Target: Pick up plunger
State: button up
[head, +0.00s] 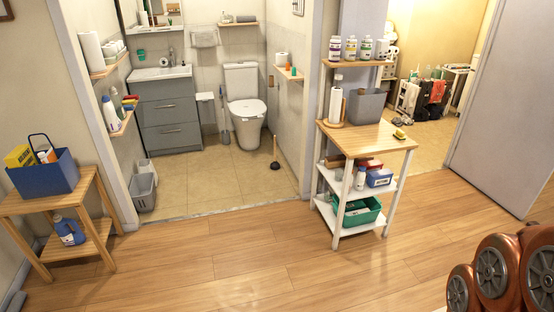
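The plunger (275,165) stands upright on the tiled bathroom floor, to the right of and in front of the white toilet (244,104). It has a dark cup at the bottom and a thin handle pointing up. It is small and far off in the head view, near the bathroom's right wall. Nothing appears to touch it. My gripper is not in view; only orange-brown links of what looks like my own arm show at the lower right.
The wide bathroom opening has a low threshold (222,215). A wooden-topped cart (366,138) stands right of it, and a wooden side table (60,203) stands left. Grey bins (143,191) sit inside at left. The wooden floor (215,262) in front is clear.

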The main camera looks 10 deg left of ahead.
aim_at(275, 165)
jog(key=u, duration=1.35)
jog(key=i, duration=4.1)
jog(key=z, duration=0.8)
jog(key=i, duration=1.75)
jog(key=z, duration=0.5)
jog(key=i, duration=0.55)
jog(key=z, duration=0.05)
